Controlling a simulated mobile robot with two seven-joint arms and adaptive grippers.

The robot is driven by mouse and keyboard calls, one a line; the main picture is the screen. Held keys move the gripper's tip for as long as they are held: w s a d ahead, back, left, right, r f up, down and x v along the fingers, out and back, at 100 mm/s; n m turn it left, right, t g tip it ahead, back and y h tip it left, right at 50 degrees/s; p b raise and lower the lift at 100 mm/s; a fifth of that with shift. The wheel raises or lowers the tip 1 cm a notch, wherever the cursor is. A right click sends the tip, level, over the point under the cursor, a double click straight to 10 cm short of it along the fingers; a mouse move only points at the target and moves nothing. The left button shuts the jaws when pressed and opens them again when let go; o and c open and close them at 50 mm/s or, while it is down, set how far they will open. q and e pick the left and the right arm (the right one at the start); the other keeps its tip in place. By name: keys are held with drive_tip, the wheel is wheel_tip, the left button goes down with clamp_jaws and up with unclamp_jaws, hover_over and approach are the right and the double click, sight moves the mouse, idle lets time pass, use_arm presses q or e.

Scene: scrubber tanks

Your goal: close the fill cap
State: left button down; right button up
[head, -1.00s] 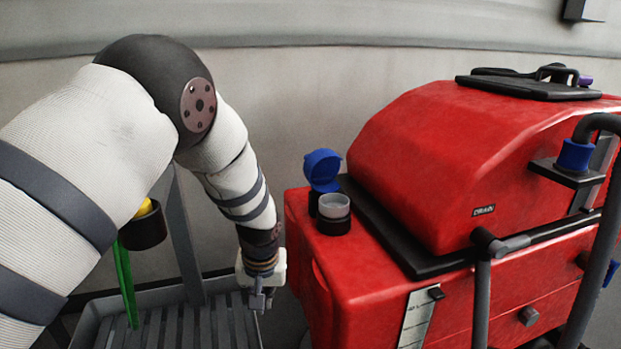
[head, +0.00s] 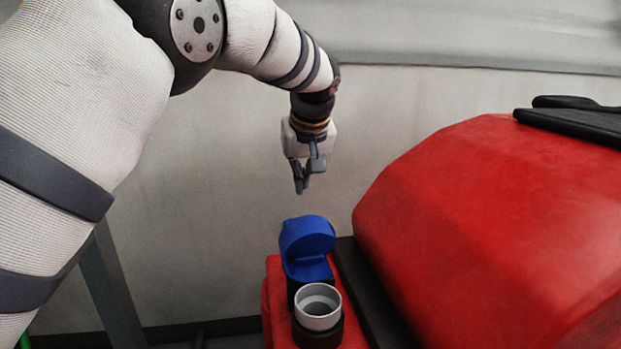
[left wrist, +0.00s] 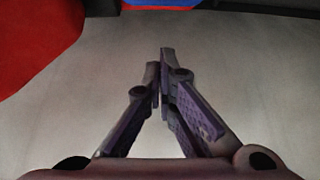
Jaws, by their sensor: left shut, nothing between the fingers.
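The blue fill cap (head: 307,247) stands tipped up on its hinge behind the filler neck. The neck (head: 318,306) is a pale grey ring in a black collar, and its mouth is uncovered. My left gripper (head: 299,190) is above and beyond the cap in the head view, pointing down, shut and empty, and not touching it. In the left wrist view the left fingers (left wrist: 160,75) come together over plain grey. A strip of blue (left wrist: 160,3), probably the cap, shows at the top edge there. My right gripper is in neither view.
The red scrubber tank (head: 490,220) fills the right side, with a black seam strip (head: 365,290) beside the neck. A black lid (head: 580,120) lies on its top. The pale wall (head: 420,100) stands behind. A grey frame post (head: 112,290) is at lower left.

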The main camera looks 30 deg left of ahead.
use_arm(q)
drive_tip(key=f, duration=0.2)
drive_tip(key=f+p, duration=0.1)
drive_tip(key=f, duration=0.2)
drive_tip(key=shift+s+d+f, duration=0.1)
drive_tip(key=shift+d+f, duration=0.1)
drive_tip(key=shift+f, duration=0.15)
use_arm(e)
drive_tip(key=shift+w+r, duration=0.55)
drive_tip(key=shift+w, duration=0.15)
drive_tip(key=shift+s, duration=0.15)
